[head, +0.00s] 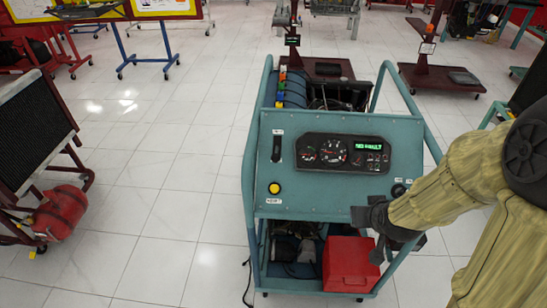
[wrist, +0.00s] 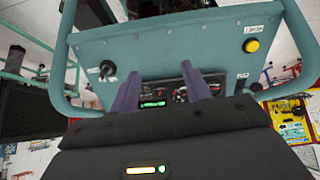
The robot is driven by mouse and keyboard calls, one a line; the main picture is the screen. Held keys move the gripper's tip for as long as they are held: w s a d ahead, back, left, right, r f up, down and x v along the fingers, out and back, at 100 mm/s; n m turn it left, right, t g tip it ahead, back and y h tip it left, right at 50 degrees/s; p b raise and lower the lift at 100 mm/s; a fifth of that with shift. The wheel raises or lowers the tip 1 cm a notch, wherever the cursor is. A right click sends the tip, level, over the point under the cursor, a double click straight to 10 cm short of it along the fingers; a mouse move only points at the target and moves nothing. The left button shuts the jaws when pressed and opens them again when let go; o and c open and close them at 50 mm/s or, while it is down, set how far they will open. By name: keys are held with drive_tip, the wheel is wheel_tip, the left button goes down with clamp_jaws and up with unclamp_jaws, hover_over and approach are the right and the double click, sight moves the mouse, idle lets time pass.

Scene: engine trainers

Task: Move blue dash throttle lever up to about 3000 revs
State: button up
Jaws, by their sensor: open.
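The blue-green engine trainer (head: 330,200) stands in front of me with a sloping dash panel. A black upright slot (head: 277,148), apparently the throttle lever's, is at the panel's left, beside the gauges; the lever's exact position is too small to tell. The black gauge cluster (head: 343,153) has round dials and a lit green display (head: 369,143), which I cannot read surely. My gripper (head: 372,217) is at the panel's lower right, away from the slot. In the wrist view the two purple fingers of my gripper (wrist: 160,72) are apart with nothing between them.
A yellow button (head: 274,188) is below the slot and a dark round switch (head: 399,190) is at the panel's right. Teal side rails frame the trainer. A red box (head: 350,264) sits on its lower shelf. Tiled floor (head: 160,190) to the left is clear.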

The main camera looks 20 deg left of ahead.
sight(276, 152)
drive_tip(key=w+a+f+n+t+y+b, duration=0.1)
drive_tip(key=a+n+t+y+b, duration=0.3)
drive_tip(key=a, duration=1.5)
drive_tip(key=f+t+y, duration=0.1)
drive_tip(key=t+y, duration=0.2)
drive_tip(key=y, duration=0.1)
drive_tip(key=shift+w+a+f+y+b, duration=0.15)
drive_tip(key=shift+y+b, duration=0.25)
drive_tip(key=p+x, duration=0.4)
drive_tip(key=x, duration=1.3)
drive_tip(key=shift+w+a, duration=0.1)
drive_tip(key=shift+w, duration=0.15)
drive_tip(key=c, duration=0.9)
drive_tip(key=shift+s, duration=0.1)
clamp_jaws()
